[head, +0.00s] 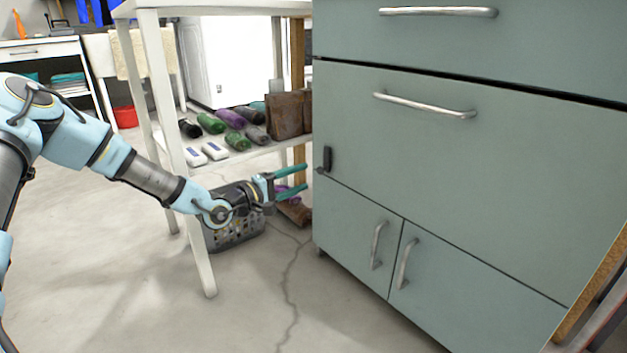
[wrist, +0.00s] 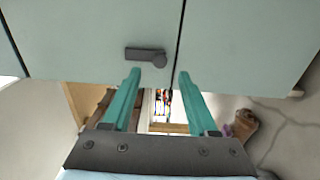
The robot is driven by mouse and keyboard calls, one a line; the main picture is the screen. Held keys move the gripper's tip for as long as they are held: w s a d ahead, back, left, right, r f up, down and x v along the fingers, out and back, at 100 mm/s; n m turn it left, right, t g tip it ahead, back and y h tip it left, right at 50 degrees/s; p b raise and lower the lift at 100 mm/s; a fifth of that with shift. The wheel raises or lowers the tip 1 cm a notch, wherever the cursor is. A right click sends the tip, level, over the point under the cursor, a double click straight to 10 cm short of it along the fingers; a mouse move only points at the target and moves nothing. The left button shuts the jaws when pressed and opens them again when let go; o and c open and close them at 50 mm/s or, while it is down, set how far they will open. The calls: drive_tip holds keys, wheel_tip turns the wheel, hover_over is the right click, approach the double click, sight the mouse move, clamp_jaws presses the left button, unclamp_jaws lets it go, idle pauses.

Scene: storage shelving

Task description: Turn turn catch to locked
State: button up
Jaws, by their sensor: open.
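The turn catch (head: 327,158) is a small dark lever at the left edge of the grey-green cabinet's large front panel. In the head view its lever stands upright, with its rounded pivot end at the bottom. In the wrist view the catch (wrist: 144,54) lies sideways, just beyond the fingertips and nearer the left finger. My gripper (head: 305,178) is open and empty, its teal fingers one above the other, just left of the cabinet edge. In the wrist view the gripper (wrist: 160,73) is apart from the catch, as far as I can tell.
The grey-green cabinet (head: 450,190) has bar handles on its drawer, panel and lower doors. A white shelf table (head: 150,60) with bottles and boxes stands close behind my arm. A grey basket (head: 238,235) sits below it. The floor in front is clear.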

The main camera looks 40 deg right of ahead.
sight(318, 171)
drive_tip(key=d+b, duration=0.1)
drive_tip(key=d, duration=0.1)
drive_tip(key=d+b, duration=0.1)
drive_tip(key=d, duration=0.2)
drive_tip(key=shift+s+d, duration=0.2)
drive_tip(key=shift+d, duration=0.15)
drive_tip(key=shift+c, duration=0.2)
clamp_jaws()
